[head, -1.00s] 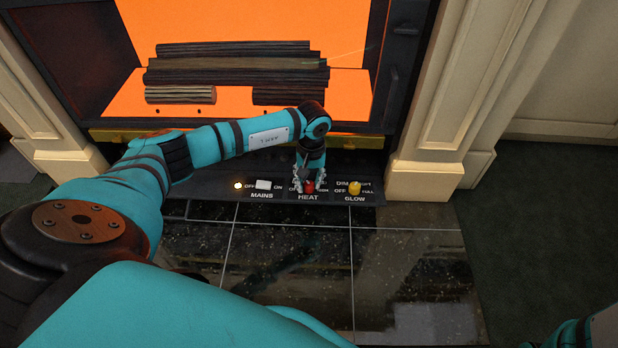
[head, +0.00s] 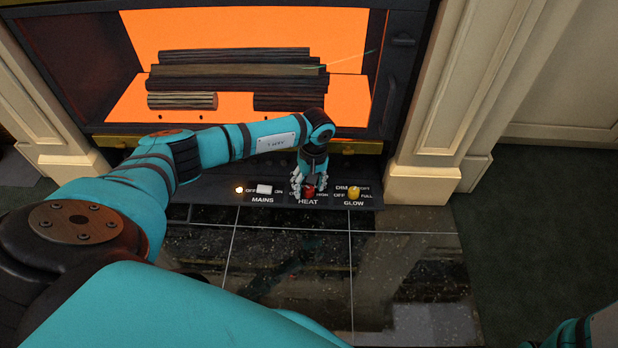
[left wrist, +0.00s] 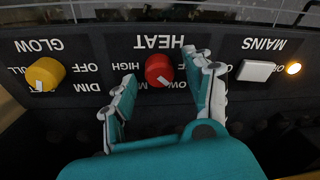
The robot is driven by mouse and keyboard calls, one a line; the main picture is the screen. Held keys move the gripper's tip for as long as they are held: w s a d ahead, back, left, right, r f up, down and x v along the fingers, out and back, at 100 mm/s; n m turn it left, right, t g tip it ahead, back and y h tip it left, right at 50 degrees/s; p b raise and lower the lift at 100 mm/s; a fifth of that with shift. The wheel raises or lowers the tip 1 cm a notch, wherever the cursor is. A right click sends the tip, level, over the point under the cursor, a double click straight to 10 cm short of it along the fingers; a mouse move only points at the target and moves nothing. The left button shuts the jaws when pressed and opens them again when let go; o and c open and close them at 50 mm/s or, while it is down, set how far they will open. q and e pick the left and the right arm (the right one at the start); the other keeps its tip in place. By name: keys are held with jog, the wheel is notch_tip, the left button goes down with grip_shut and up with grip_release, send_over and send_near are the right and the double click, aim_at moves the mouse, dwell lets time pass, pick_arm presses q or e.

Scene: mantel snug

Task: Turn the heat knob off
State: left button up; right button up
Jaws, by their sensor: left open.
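The heat knob (head: 309,192) is a red round knob on the dark panel strip below the fire, above the HEAT label. In the left wrist view the knob (left wrist: 158,69) shows upside down, its white mark pointing down and right, near a partly covered LOW label. My left gripper (head: 309,185) is over the knob, fingers apart. In the left wrist view the open fingers of the left gripper (left wrist: 163,74) stand on either side of the knob, with a visible gap on the left; contact on the right is unclear. The OFF label by the knob is hidden. My right gripper is out of view.
A white MAINS switch (head: 264,189) with a lit lamp (head: 239,189) is left of the knob. A yellow GLOW knob (head: 353,192) is close on the right. The fireplace (head: 240,40) glows orange above dark logs. Glossy black tiles (head: 290,250) in front are clear.

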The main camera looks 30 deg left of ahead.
pick_arm(q)
notch_tip(320, 180, up, 12)
jog(key=shift+w+d, duration=0.35)
jog(key=shift+d, duration=0.05)
jog(key=shift+d, duration=0.1)
